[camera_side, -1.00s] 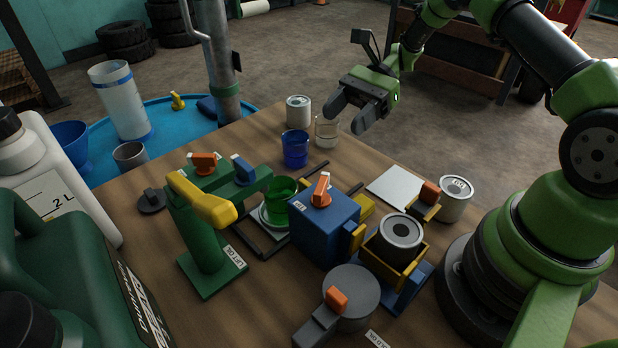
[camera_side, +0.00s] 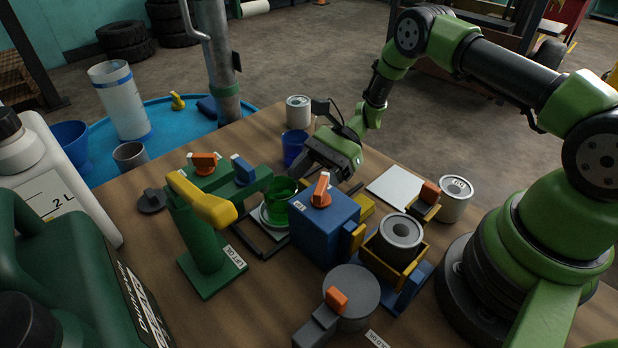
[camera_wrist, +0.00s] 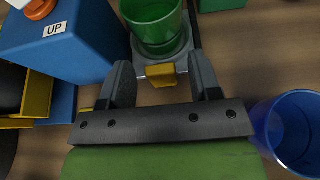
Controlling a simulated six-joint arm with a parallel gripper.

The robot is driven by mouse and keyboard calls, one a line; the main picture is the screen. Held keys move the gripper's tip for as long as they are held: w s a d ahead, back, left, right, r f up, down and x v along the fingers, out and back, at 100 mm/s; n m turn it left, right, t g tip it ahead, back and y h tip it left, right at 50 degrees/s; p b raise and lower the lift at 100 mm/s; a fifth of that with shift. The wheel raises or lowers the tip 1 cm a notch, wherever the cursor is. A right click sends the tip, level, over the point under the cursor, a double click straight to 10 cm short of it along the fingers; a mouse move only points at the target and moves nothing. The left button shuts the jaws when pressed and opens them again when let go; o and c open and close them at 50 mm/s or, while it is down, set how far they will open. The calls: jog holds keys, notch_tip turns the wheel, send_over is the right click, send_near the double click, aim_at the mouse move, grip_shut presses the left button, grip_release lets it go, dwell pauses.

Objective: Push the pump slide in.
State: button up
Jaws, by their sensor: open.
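The slide is a small grey plate (camera_side: 266,226) on dark rails (camera_side: 250,243), carrying a green cup (camera_side: 277,205). It lies between the green lift-oil dispenser (camera_side: 203,240) and a blue box (camera_side: 325,232). In the wrist view the slide's plate (camera_wrist: 178,56) shows under the cup (camera_wrist: 155,25), with a yellow tab (camera_wrist: 161,75) at its near end. My gripper (camera_side: 307,167) is open above the rails, behind the cup in the side view. In the wrist view my gripper's fingers (camera_wrist: 162,80) are on both sides of the tab; whether they touch it I cannot tell.
A blue cup (camera_side: 294,146) stands close to my gripper, and at right in the wrist view (camera_wrist: 292,135). The blue box marked UP (camera_wrist: 65,45) is at left there. A white plate (camera_side: 394,187) and a can (camera_side: 455,200) stand farther right.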

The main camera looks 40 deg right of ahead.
aim_at(294, 190)
jog(key=shift+a+f, duration=0.1)
jog(key=shift+a, duration=0.1)
jog(key=shift+c, duration=0.2)
grip_shut()
jog(key=shift+a, duration=1.7)
jog(key=shift+o, duration=0.2)
grip_release()
